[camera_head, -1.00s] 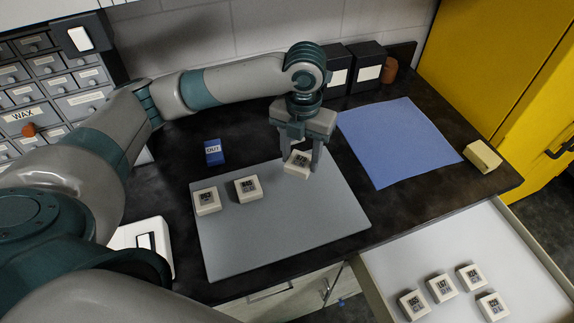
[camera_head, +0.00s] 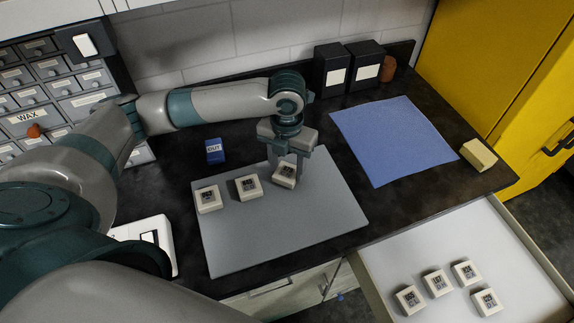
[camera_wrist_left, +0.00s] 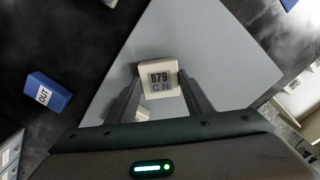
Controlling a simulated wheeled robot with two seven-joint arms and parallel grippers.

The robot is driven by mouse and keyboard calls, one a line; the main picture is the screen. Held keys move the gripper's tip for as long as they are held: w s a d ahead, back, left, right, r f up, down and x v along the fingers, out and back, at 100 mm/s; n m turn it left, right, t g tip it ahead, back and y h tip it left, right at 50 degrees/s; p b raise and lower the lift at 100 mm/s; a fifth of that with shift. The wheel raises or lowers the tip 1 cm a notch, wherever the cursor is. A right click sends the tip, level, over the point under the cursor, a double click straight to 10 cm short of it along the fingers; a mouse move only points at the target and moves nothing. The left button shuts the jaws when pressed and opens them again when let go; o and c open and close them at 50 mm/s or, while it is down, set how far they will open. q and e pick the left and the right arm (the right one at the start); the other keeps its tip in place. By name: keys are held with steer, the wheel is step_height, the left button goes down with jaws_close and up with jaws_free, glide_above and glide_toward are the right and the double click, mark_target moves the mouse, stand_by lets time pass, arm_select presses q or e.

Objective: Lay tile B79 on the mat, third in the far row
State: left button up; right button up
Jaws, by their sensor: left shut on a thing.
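Tile B79 is a small cream block with a dark-printed label; it reads B79 CN in the left wrist view (camera_wrist_left: 160,79) and shows small in the head view (camera_head: 284,176). My left gripper (camera_head: 287,172) is shut on it at the far edge of the grey mat (camera_head: 285,232). I cannot tell whether the tile touches the mat. Two like tiles lie on the mat to its left, one at the far left (camera_head: 208,199) and one beside it (camera_head: 248,187), in a row with it. My right gripper is not in view.
A blue OUT block (camera_head: 214,151) stands behind the mat. A blue cloth (camera_head: 395,140) lies to the right, with a yellowish block (camera_head: 478,155) past it. An open drawer (camera_head: 400,262) at front right holds several tiles. The mat's front and right are bare.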

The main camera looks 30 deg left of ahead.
mark_target(287, 172)
arm_select(q)
steer(key=shift+f, duration=0.25)
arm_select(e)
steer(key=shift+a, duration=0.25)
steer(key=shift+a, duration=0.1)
arm_select(q)
steer(key=o, duration=1.1)
steer(key=shift+f, duration=0.1)
steer(key=shift+o, duration=0.2)
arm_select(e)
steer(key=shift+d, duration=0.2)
arm_select(q)
steer(key=shift+w+r, duration=0.1)
steer(key=shift+r, duration=0.5)
step_height(287, 172, up, 11)
steer(key=b, duration=0.3)
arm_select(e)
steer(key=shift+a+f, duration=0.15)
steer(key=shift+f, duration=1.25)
